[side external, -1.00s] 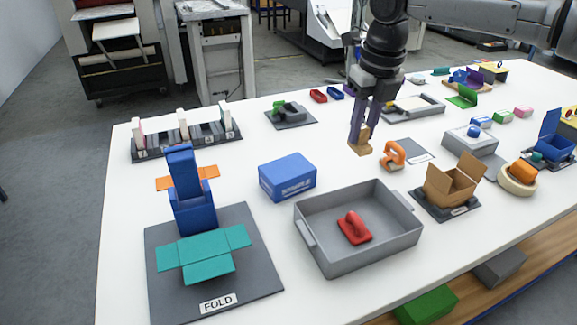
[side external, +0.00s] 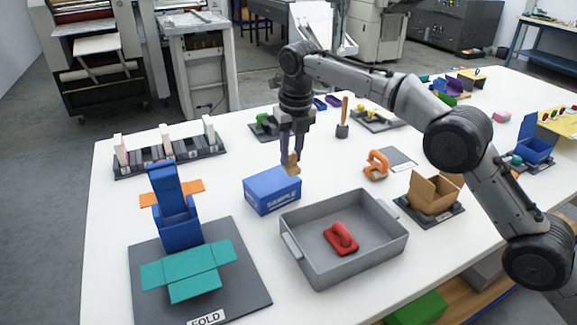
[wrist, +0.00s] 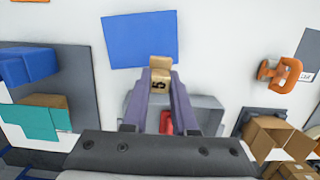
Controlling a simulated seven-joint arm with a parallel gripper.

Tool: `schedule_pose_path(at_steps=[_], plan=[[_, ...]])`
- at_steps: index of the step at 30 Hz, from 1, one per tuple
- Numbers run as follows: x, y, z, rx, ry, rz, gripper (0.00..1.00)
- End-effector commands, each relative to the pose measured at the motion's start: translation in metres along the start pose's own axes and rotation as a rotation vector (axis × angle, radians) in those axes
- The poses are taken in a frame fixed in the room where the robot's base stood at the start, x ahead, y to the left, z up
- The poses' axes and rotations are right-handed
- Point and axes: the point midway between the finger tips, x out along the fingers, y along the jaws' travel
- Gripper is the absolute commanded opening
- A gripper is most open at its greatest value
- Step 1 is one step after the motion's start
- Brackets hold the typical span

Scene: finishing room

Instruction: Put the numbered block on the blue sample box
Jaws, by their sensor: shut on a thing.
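The numbered block (wrist: 160,76) is a small tan wooden block with a dark "5" on the face seen in the wrist view. My gripper (side external: 291,158) is shut on it, and the block also shows between the fingertips in the side view (side external: 292,168). The blue sample box (side external: 265,195) lies on the white table with "SAMPLE" on its front. The block is at the box's right back part in the side view; I cannot tell whether it touches the top. In the wrist view the blue top (wrist: 140,38) is beyond the block, which overlaps its lower edge.
A grey tray (side external: 290,222) with a red handled object (side external: 341,238) stands right in front of the blue box. An orange handled piece (side external: 376,165) and an open cardboard box (side external: 434,192) are to the right. A blue-and-teal folding station stands at left.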

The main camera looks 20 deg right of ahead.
Motion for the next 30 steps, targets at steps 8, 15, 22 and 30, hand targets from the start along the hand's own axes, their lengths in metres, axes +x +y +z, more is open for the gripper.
schedule_pose_path(at_steps=[8, 15, 22, 30], plan=[[0.014, 0.003, 0.007, 0.000, 0.000, 0.000, 0.00], [0.034, 0.003, 0.002, 0.000, 0.001, -0.001, 0.00], [0.041, 0.003, 0.002, 0.000, -0.001, 0.000, 0.00], [0.044, 0.003, 0.001, 0.000, 0.000, 0.000, 0.00]])
